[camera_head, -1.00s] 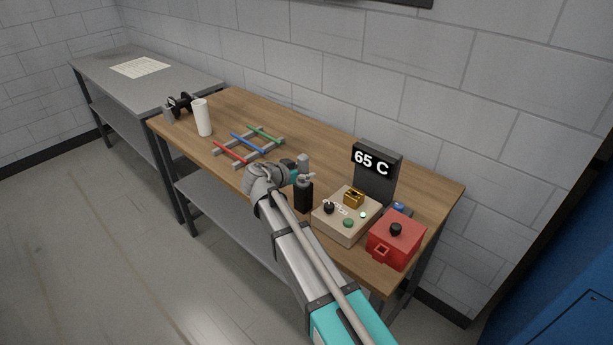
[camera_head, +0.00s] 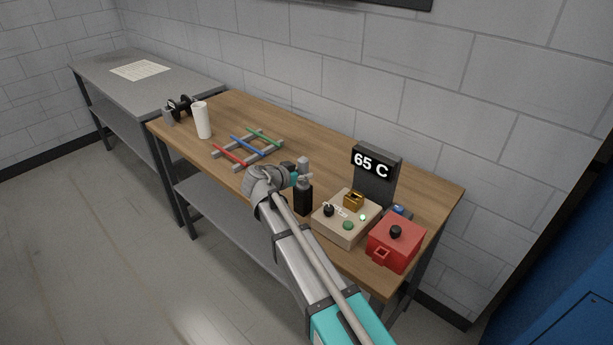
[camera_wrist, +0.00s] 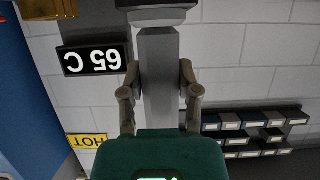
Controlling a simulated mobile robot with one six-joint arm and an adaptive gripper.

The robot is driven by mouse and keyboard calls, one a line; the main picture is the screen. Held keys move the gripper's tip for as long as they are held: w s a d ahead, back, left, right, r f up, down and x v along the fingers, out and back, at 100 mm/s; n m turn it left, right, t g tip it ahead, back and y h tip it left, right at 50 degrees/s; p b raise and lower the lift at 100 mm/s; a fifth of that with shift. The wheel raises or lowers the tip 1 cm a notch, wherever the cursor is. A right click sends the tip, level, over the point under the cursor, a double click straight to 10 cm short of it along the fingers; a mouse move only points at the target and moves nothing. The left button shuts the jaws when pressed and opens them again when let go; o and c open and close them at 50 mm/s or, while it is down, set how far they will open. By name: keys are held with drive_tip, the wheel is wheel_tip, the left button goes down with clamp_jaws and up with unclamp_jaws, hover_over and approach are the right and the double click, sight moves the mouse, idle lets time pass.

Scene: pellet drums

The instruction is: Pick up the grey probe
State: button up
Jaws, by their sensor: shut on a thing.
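The grey probe (camera_wrist: 159,75) is an upright grey bar between the two fingers of my gripper (camera_wrist: 160,85) in the wrist view. The fingers are shut on it from both sides. In the head view my gripper (camera_head: 303,177) reaches in from the left, with the grey top of the probe (camera_head: 303,163) above it. A black block-like part (camera_head: 303,199) is directly below the grip. In the upside-down wrist view, the grey bar meets a dark part (camera_wrist: 155,15) at the top edge. I cannot tell whether the probe is clear of it.
A beige control box (camera_head: 340,228) and red box (camera_head: 392,246) stand to the right, before the 65 C display (camera_head: 371,165). A rack of coloured rods (camera_head: 248,147) and a white cylinder (camera_head: 202,120) stand left. Bare wooden bench (camera_head: 320,150) lies behind.

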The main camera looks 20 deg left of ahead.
clamp_jaws()
drive_tip(key=shift+r, duration=0.1)
wheel_tip(320, 180, up, 18)
drive_tip(key=p, duration=1.8)
drive_tip(key=shift+f, duration=0.2)
